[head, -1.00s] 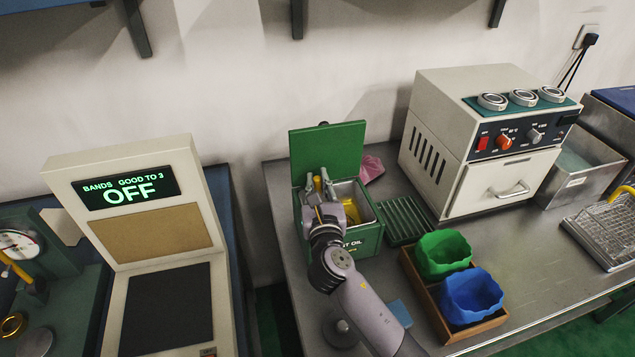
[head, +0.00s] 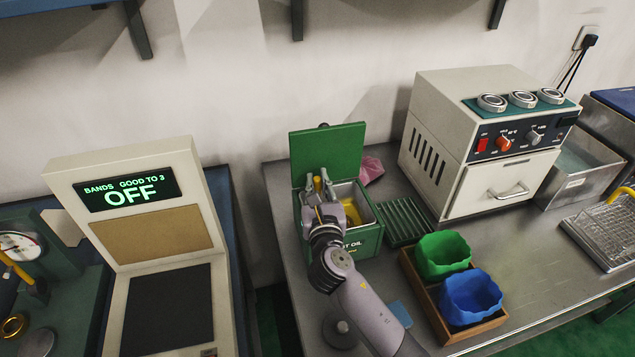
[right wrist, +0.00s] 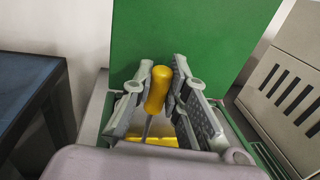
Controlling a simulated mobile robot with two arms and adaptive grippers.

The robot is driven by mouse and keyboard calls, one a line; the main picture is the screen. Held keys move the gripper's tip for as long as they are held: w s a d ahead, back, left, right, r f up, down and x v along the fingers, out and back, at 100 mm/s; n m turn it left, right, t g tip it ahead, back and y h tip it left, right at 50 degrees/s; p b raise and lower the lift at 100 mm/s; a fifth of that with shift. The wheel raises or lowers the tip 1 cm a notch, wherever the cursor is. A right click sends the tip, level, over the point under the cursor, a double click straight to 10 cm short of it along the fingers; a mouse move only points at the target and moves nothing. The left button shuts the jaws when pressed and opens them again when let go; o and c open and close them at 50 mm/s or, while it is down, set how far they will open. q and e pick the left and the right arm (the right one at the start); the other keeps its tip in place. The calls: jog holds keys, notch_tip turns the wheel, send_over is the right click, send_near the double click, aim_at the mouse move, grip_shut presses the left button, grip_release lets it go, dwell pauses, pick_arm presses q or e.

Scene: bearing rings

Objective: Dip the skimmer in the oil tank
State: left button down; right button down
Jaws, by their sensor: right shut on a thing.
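The green oil tank (head: 368,243) stands on the metal bench with its green lid (head: 328,150) raised at the back. Yellow oil shows inside it. My right gripper (head: 322,186) is over the tank's opening, shut on the skimmer. In the right wrist view, the skimmer's yellow handle (right wrist: 157,90) stands near upright between the fingers, and its thin shaft runs down toward the yellow oil (right wrist: 165,141). The skimmer's lower end is hidden, so I cannot tell how deep it sits. My left gripper is not in view.
Right of the tank are a green slatted rack (head: 404,220), a wooden tray (head: 424,297) with green (head: 443,255) and blue (head: 471,298) bins, and a cream oven (head: 450,130). A pink cloth (head: 371,169) lies behind.

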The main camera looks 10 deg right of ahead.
aim_at(316, 133)
notch_tip(316, 133, up, 5)
jog(key=p, duration=0.5)
jog(key=shift+f, duration=0.1)
jog(key=shift+r+p, duration=2)
jog(key=shift+r, duration=1.15)
dwell(1.2)
